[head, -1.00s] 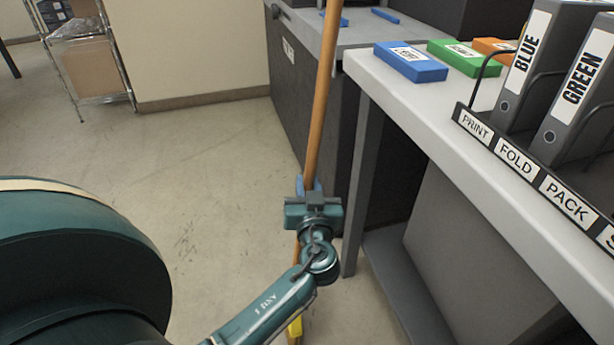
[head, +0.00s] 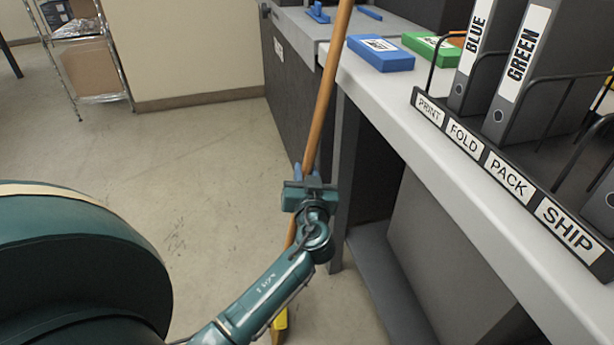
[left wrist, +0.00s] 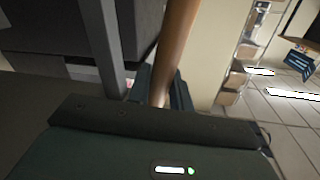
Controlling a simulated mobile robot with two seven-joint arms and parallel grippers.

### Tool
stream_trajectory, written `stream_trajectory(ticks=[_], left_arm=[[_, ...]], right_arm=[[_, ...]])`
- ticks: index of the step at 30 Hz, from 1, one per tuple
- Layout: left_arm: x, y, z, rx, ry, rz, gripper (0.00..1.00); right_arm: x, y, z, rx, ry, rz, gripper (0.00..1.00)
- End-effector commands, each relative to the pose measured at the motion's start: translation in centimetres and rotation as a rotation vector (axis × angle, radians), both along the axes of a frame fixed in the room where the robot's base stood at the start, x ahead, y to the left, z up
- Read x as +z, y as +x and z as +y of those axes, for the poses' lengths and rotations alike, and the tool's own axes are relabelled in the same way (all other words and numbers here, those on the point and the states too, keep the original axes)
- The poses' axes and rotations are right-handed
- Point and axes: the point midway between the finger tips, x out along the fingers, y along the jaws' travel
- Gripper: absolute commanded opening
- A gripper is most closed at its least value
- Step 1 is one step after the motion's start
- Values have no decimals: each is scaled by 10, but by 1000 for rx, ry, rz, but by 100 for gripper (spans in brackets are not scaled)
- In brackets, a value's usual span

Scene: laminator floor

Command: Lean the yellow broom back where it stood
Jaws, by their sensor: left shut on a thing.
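The yellow broom shows as a long brown wooden handle (head: 323,95) that runs up out of the top of the head view, tilted slightly to the right. Its yellow lower end (head: 280,322) shows near the bottom edge, partly hidden behind my left arm. My left gripper (head: 309,180) is shut around the handle about midway down the visible length. In the left wrist view the handle (left wrist: 177,45) stands between the fingers. The right gripper is not in view.
A white-topped table (head: 440,125) with a blue box (head: 381,54), a green box (head: 430,45) and a labelled binder rack (head: 510,180) stands right of the broom. A grey machine (head: 290,75) is behind. A wire shelf (head: 88,50) stands back left. Floor (head: 190,160) on the left is clear.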

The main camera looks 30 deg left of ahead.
Motion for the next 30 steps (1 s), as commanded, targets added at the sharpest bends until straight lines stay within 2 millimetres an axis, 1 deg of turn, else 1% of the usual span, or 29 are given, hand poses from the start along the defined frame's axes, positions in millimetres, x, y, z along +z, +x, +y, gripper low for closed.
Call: stream_trajectory(ticks=[13,30], left_arm=[[2,2,1,-1,2,-2,0],[1,13,-10,-2,2,-4,0]], right_arm=[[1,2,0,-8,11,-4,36],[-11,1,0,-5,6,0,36]])
